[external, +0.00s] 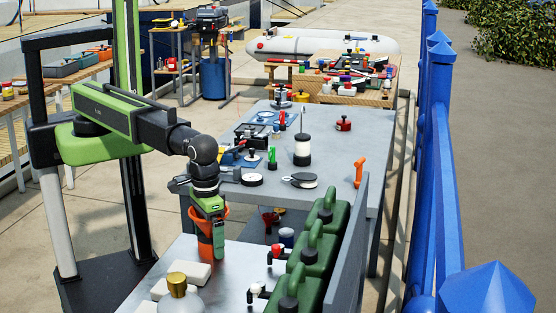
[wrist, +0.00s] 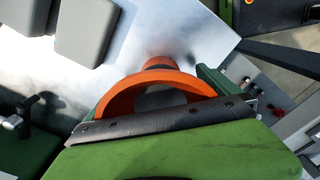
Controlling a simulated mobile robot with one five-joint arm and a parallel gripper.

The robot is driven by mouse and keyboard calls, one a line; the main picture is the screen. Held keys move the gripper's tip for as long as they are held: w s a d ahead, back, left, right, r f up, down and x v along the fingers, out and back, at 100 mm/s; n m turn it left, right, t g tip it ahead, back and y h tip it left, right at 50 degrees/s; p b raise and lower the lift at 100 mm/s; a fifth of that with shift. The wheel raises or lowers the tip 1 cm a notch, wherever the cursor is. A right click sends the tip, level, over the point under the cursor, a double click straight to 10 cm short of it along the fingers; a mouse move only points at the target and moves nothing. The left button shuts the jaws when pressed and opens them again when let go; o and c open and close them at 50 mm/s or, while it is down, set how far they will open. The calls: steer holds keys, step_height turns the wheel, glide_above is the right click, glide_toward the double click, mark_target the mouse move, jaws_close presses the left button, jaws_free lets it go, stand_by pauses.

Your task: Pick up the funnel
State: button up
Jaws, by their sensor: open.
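An orange funnel (external: 204,240) stands wide end up near the far left corner of the near metal table. My gripper (external: 214,236) points down at it, with a green finger in front of the funnel's side. In the wrist view the funnel's curved rim (wrist: 150,78) shows beyond the dark edge of my gripper (wrist: 155,95), with a green finger at each side of it. The gripper is open. Its body hides the near part of the funnel, and I cannot tell whether a finger touches it.
Green cans (external: 312,256) line the near table's right side. White blocks (external: 184,277) and a gold-capped bottle (external: 180,295) are at the front left. A red funnel-shaped thing (external: 270,217) is beyond, under the grey table (external: 330,140). Bare metal lies right of the orange funnel.

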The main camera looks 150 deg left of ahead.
steer(key=c, duration=1.3)
steer(key=shift+r, duration=0.2)
step_height(320, 180, up, 4)
steer(key=p, duration=0.4)
steer(key=shift+r+p, duration=0.2)
steer(key=shift+p, duration=0.15)
steer(key=s+d+r+p, duration=0.3)
steer(key=d+r+p, duration=0.3)
steer(key=d, duration=0.5)
steer(key=shift+s+r, duration=0.15)
steer(key=shift+s, duration=0.15)
